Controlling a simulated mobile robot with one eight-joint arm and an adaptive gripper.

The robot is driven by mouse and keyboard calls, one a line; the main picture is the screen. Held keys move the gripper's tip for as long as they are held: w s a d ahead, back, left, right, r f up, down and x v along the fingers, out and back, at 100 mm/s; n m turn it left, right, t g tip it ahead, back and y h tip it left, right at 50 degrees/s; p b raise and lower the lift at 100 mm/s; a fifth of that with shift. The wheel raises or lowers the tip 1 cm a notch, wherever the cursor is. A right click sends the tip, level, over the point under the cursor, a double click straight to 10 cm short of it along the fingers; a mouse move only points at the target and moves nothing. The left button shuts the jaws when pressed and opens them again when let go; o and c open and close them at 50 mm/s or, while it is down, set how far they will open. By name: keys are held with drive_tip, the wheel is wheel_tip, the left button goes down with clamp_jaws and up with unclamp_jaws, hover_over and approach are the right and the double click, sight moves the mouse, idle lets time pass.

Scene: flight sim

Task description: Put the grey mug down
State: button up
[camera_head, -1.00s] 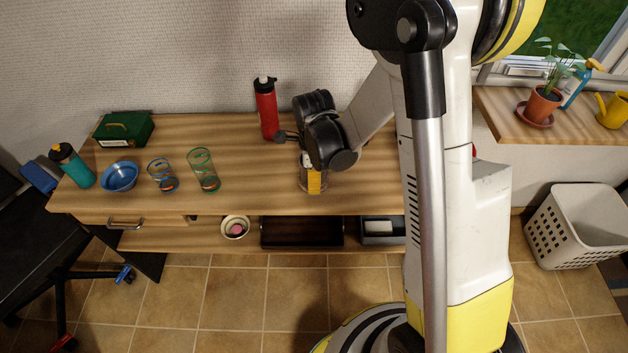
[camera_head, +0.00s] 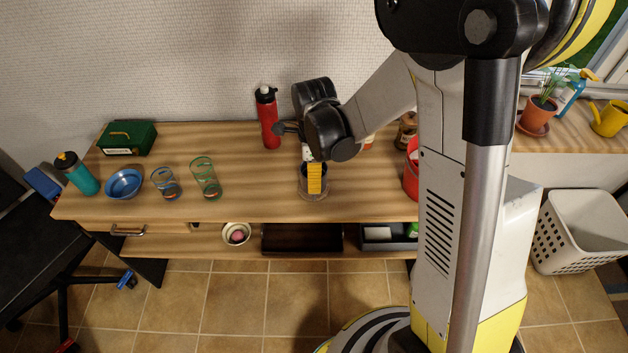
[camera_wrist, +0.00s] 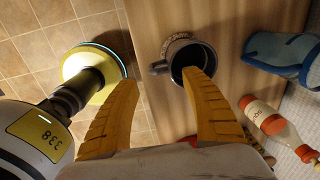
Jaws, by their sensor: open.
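The grey mug (camera_wrist: 169,48) has a dark inside and a handle on its left in the wrist view. It stands upright on the wooden table (camera_wrist: 225,30), near the front edge. In the head view, the mug (camera_head: 304,187) is partly hidden behind my yellow fingers. My gripper (camera_wrist: 160,79) is open, with its fingers spread. In the wrist view, the mug appears beyond the fingertips, and the right fingertip overlaps its lower rim. In the head view, my gripper (camera_head: 314,180) points down over the mug. Finger contact with the mug cannot be told.
A red bottle (camera_head: 268,118) stands behind my gripper. Two glasses (camera_head: 205,178), a blue bowl (camera_head: 124,184) and a green box (camera_head: 127,138) are to the left. A red container (camera_head: 411,172) is to the right. An orange-and-white bottle (camera_wrist: 272,124) lies nearby in the wrist view.

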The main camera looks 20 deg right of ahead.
drive_tip(key=s+d+r+n+t, duration=0.1)
drive_tip(key=s+r+n+t, duration=0.2)
drive_tip(key=s+r+n, duration=0.4)
drive_tip(key=s+r+n+t+p, duration=0.1)
drive_tip(key=s+r+n+t, duration=0.2)
drive_tip(key=s+r+n, duration=0.4)
wheel_tip(320, 180, up, 6)
drive_tip(key=n, duration=0.7)
drive_tip(key=shift+s+d+r, duration=0.15)
drive_tip(key=shift+s+d, duration=0.05)
drive_tip(key=shift+d, duration=0.15)
idle(0.8)
